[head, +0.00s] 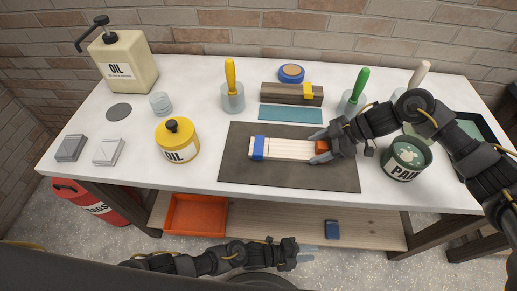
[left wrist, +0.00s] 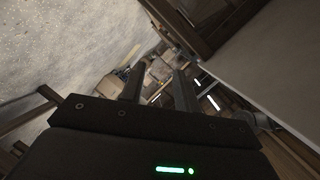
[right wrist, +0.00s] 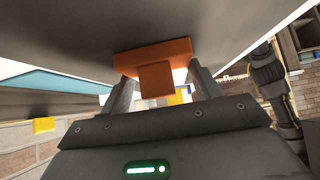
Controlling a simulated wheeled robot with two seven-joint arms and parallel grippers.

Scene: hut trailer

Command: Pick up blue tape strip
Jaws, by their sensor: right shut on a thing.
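The blue tape strip (head: 258,148) wraps across the left end of a pale wooden board (head: 286,149) lying on a dark mat. My right gripper (head: 319,147) is at the board's right end, shut on an orange block (head: 323,147), away from the tape strip. The block (right wrist: 155,72) also shows between the fingers in the right wrist view. My left gripper (head: 304,254) is low in front of the workbench, far from the tape. Its fingers stand apart and empty in the left wrist view (left wrist: 158,85).
The mat (head: 300,182) has bare room around the board. A yellow oil can (head: 177,142) stands left of it and a green paint tin (head: 407,158) right. Behind are a teal strip (head: 290,113), a wooden block (head: 285,94), a blue tape roll (head: 291,73) and handled tools in cups.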

